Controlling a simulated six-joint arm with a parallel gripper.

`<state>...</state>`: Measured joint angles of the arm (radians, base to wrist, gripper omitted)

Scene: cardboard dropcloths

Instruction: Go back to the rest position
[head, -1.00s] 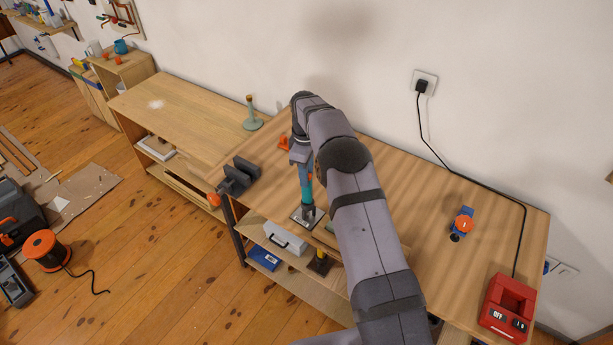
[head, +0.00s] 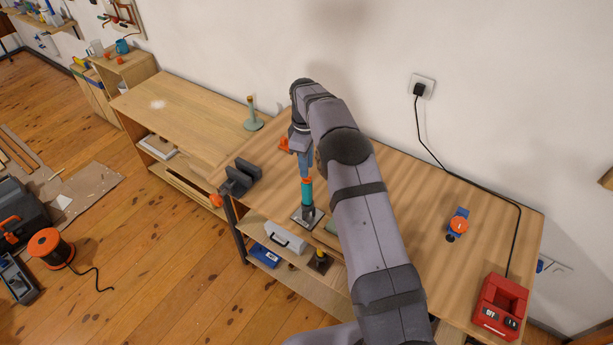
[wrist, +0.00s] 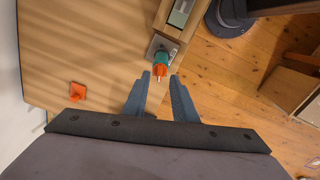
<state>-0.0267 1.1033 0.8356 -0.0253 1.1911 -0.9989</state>
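My gripper (head: 304,176) is above the front edge of the workbench and points down. In the wrist view my gripper (wrist: 159,76) is open, with nothing between its two fingers. A teal tool with an orange end (head: 306,193) stands upright just below the fingertips, over a small metal plate (head: 300,222). In the wrist view the teal and orange tool (wrist: 161,62) lies just beyond the fingertips, apart from them. Its lower end is hard to make out.
A dark vise (head: 238,178) is at the bench's left edge, with a small orange object (wrist: 77,91) near the gripper. A blue and orange tool (head: 458,225) and a red box (head: 500,305) with a cable sit at the right. The bench middle is partly hidden by my arm.

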